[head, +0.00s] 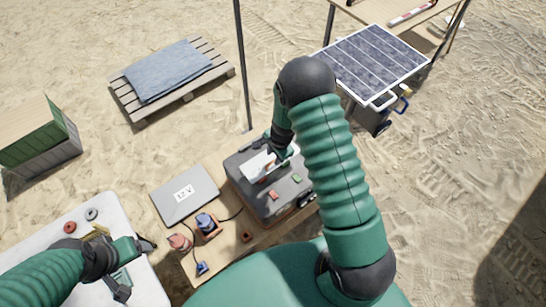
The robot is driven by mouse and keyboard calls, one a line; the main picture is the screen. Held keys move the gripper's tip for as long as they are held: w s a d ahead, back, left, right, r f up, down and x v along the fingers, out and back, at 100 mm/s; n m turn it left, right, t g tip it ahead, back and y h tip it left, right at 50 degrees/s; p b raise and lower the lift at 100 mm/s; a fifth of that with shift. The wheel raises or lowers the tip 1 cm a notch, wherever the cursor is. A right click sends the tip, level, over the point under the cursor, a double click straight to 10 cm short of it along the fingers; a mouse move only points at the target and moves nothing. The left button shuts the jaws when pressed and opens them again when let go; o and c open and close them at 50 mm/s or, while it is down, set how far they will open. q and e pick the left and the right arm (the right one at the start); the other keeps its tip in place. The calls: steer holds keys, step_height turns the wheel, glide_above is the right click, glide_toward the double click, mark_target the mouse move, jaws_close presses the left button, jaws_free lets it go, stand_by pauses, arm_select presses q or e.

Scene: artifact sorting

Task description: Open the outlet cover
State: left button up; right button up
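A dark grey box (244,197) stands on the wooden table, with small red and green parts on its top. A white flap-like piece (257,166), possibly the outlet cover, is on the box's top. My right gripper (272,162) is at the far part of the box top, right beside the white piece. The forearm hides part of it, so I cannot tell whether its fingers are open or touch the piece. My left gripper (136,268) is over the white table at lower left, its fingers spread apart, with nothing seen between them.
A closed laptop (186,194), an orange-and-blue device (207,227) and a cable lie left of the box. Red and grey rings (91,214) lie on the white table. A solar panel (371,63) stands at the back right. A dark pole (242,65) rises behind the box.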

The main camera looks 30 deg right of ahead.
steer(key=shift+w+f, duration=0.15)
steer(key=shift+f, duration=0.65)
steer(key=shift+a+f, duration=0.1)
steer(key=shift+f, duration=0.25)
steer(key=shift+s+a, duration=0.15)
steer(key=shift+s, duration=0.2)
steer(key=shift+w+f, duration=0.15)
steer(key=shift+w, duration=0.1)
steer(key=c, duration=0.5)
jaws_close()
steer(key=shift+d, duration=0.2)
